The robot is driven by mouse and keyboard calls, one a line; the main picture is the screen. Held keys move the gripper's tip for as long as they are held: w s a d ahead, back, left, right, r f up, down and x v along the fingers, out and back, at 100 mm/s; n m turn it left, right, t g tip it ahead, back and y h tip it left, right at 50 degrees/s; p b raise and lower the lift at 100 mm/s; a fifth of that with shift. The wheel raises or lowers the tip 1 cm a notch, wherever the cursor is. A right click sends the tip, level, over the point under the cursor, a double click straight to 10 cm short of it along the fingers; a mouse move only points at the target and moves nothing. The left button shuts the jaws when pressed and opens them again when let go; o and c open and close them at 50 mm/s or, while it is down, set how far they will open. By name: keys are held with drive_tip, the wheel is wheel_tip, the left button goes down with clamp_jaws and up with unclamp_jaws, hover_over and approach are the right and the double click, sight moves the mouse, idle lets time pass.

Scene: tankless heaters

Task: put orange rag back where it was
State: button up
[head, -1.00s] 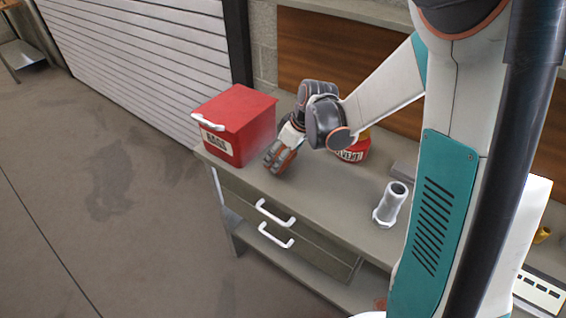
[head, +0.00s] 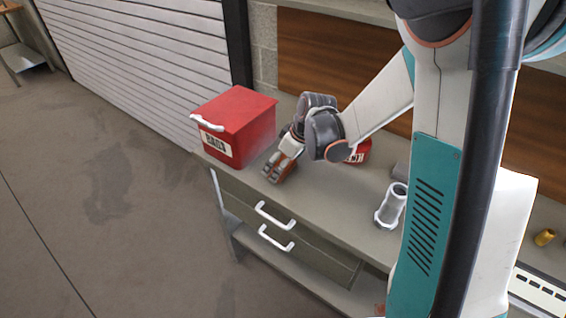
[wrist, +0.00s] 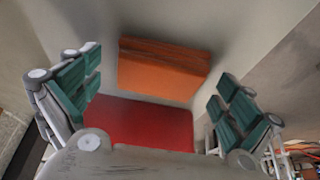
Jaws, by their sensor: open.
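The orange rag (wrist: 163,72) shows in the wrist view as a folded, block-like orange piece on a pale grey surface, with a darker strip along its far side. My gripper (wrist: 158,80) is open, with one teal-padded finger at each side of the picture and the orange rag lying between and beyond them. A flat red piece (wrist: 145,120) lies nearer to the camera, partly hidden by my gripper's body. In the head view my gripper (head: 275,171) is low over the counter, just right of the red box. An orange-brown patch shows at its fingers, too small to identify.
The closed red box (head: 238,125) with a white handle stands at the counter's left end. A red container (head: 359,152) is partly hidden behind my arm. A grey pipe-like fitting (head: 391,206) stands to the right. The counter (head: 330,205) is clear in front, above two drawers.

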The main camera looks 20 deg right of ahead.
drive_tip(key=shift+r, duration=0.15)
drive_tip(key=p+v, duration=0.4)
drive_tip(key=v, duration=0.8)
drive_tip(key=shift+p, duration=0.3)
drive_tip(key=shift+w, duration=0.1)
